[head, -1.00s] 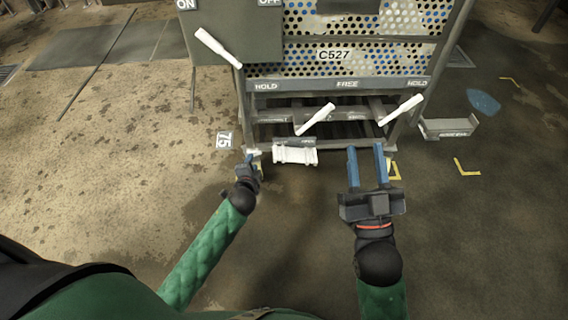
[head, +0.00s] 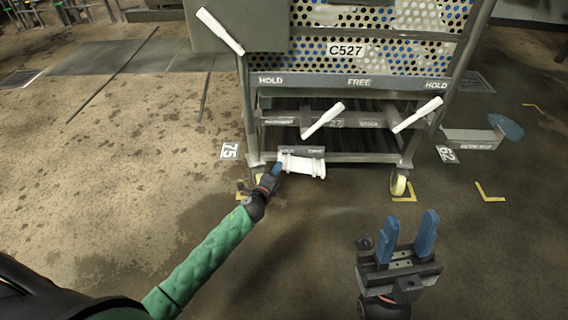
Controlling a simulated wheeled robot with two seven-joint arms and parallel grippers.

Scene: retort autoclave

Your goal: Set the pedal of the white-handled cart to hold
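The cart marked C527 (head: 352,82) stands ahead with white handles at the left (head: 220,30), middle (head: 323,121) and right (head: 417,115). Its grey strip reads HOLD, FREE, HOLD from left to right. A white ribbed pedal (head: 303,166) sits low at the cart's front left, under a small grey plate (head: 302,151). My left gripper (head: 275,170) is at the pedal's left end; whether it touches the pedal or is open is unclear. My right gripper (head: 408,238) is open and empty, in front of the cart and to the right.
A yellowish caster (head: 398,184) stands under the cart's right corner. A grey bracket with a blue end (head: 475,138) is to the right. Floor plates 75 (head: 230,150) and 62 (head: 447,154) and yellow corner marks lie around. The floor at left is clear.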

